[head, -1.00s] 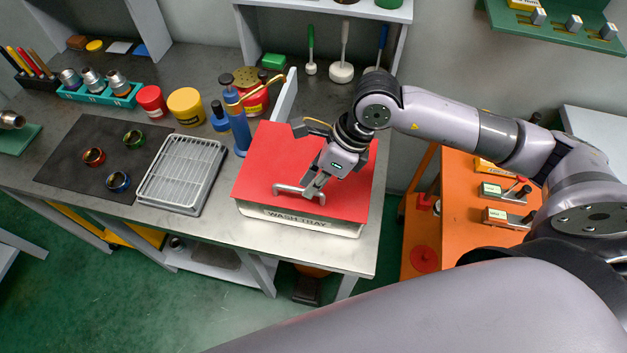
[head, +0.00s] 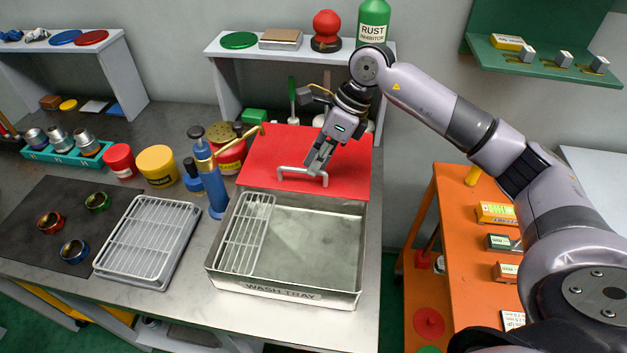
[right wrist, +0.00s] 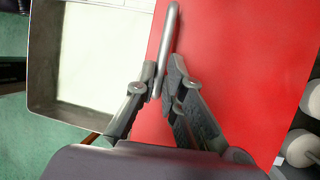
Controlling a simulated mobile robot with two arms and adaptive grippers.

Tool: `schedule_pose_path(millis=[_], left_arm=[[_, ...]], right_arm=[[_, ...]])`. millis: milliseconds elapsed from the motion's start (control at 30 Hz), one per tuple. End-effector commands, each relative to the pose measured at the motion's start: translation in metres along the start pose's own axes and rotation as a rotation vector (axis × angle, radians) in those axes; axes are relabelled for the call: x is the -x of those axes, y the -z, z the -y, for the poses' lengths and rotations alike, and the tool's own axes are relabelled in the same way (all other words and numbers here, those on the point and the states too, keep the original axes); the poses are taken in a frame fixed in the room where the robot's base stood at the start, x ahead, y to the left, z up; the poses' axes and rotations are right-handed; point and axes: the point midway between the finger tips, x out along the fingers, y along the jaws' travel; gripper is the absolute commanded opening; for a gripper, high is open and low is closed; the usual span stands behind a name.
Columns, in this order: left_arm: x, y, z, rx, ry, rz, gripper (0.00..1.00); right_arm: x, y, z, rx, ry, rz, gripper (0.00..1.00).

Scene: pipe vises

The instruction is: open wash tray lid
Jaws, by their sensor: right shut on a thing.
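The wash tray (head: 270,290) stands on the bench, its metal inside open to view in the front part. Its red lid (head: 268,152) lies behind the opening and covers the back part. A grey bar handle (head: 290,170) is on the lid near its front edge. My right gripper (head: 316,172) is shut on the right end of the handle. In the right wrist view the fingers (right wrist: 157,88) close around the handle bar (right wrist: 172,30), with the red lid (right wrist: 245,70) beside them. My left gripper is not in view.
A white wire rack (head: 256,222) sits inside the tray at left. A blue pump bottle (head: 213,190) stands close to the tray's left side. Another rack (head: 150,235) lies on the bench farther left. A shelf (head: 285,52) stands behind the lid. An orange cart (head: 450,215) stands at right.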

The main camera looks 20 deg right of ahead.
Motion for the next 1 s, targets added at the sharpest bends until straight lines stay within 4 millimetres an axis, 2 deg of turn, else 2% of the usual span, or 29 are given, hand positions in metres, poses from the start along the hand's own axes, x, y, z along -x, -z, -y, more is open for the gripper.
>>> schedule_pose_path(millis=[500,533,800,1000], left_arm=[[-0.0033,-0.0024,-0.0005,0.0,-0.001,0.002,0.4],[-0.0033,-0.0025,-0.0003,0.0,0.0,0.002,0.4],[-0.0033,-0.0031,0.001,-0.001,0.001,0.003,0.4],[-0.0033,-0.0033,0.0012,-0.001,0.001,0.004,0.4]], right_arm=[[-0.0009,0.0005,0.0048,-0.002,-0.004,-0.004,0.0],[-0.0009,0.0006,0.0048,-0.002,-0.004,-0.005,0.11],[-0.0011,0.0005,0.0048,-0.001,-0.004,-0.004,0.29],[-0.0012,0.0004,0.0048,-0.001,-0.004,-0.003,0.3]])
